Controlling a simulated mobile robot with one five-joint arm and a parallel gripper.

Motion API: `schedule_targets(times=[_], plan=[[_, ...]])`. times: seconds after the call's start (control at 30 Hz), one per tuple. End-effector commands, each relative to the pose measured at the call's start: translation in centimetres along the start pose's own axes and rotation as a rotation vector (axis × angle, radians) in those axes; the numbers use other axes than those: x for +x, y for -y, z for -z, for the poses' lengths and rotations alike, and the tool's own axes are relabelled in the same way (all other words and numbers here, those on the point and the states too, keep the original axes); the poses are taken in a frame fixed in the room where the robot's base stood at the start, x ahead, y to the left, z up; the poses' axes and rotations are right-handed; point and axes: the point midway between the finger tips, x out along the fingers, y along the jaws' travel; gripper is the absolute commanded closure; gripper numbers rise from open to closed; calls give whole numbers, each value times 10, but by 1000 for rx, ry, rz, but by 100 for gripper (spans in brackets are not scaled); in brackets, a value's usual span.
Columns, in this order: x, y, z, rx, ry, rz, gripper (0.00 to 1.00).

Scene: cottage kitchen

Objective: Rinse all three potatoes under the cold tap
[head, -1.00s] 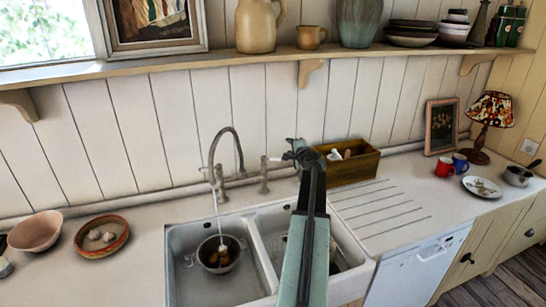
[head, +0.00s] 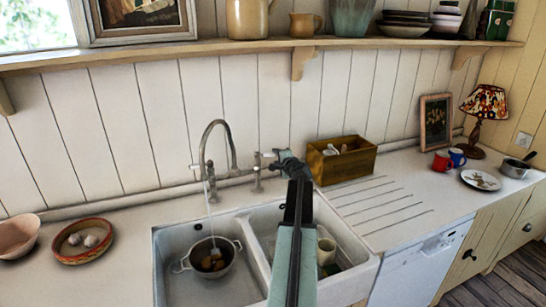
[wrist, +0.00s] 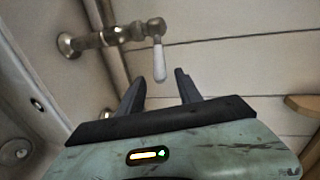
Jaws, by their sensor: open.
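The tap (head: 207,152) is a curved grey metal spout above the left sink basin, with a thin stream of water running down. The stream falls into a metal pan-like vessel (head: 233,262) in that basin. Brown potatoes (head: 213,264) lie in it; I cannot count them surely. My gripper (head: 279,157) is open and empty behind the sink, close to the right-hand valve. In the wrist view a white tap lever (wrist: 159,62) hangs from a metal valve, in line with the gap between my open fingers (wrist: 159,84). I cannot tell whether they touch it.
The right basin (head: 349,262) holds a pale cup (head: 326,251) and other items, partly behind my arm. A wooden box (head: 342,165) stands behind the drainer. A red-rimmed bowl (head: 83,258) sits left of the sink. A shelf (head: 200,52) runs above.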

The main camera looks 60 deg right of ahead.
Motion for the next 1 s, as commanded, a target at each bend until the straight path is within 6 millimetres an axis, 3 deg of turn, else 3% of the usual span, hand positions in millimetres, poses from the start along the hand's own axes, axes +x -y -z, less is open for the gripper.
schedule_targets(times=[0.4,0.67,0.83,1.0], plan=[[70,-1,1,-1,0,0,58],[72,0,1,0,-1,0,58],[72,0,2,0,-1,0,100],[71,0,2,0,-1,-1,100]])
